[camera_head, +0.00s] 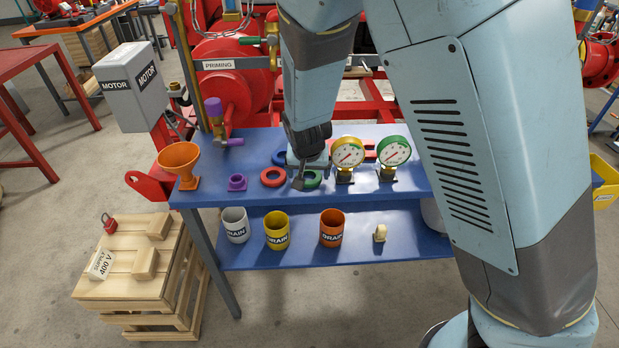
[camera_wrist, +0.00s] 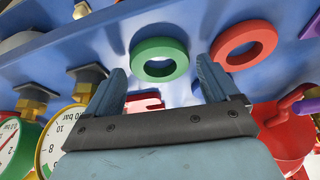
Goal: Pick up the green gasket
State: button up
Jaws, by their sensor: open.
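The green gasket (camera_wrist: 159,60) is a flat ring lying on the blue table in the wrist view. My gripper (camera_wrist: 165,82) is open, and the ring shows between and just beyond its two fingers. No contact with the ring is visible. In the head view the green gasket (camera_head: 313,180) is partly hidden by my gripper (camera_head: 301,180), which is low over the table at the ring's left side.
A red gasket (camera_head: 273,177) lies just left of the green one. A yellow-rimmed gauge (camera_head: 347,153) and a green-rimmed gauge (camera_head: 394,152) stand close on the right. A purple flanged part (camera_head: 237,183) and orange funnel (camera_head: 180,162) stand further left.

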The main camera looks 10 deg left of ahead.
jog(key=shift+w+f, duration=0.2)
jog(key=shift+f, duration=0.35)
jog(key=shift+c, duration=0.4)
jog(key=c, duration=0.8)
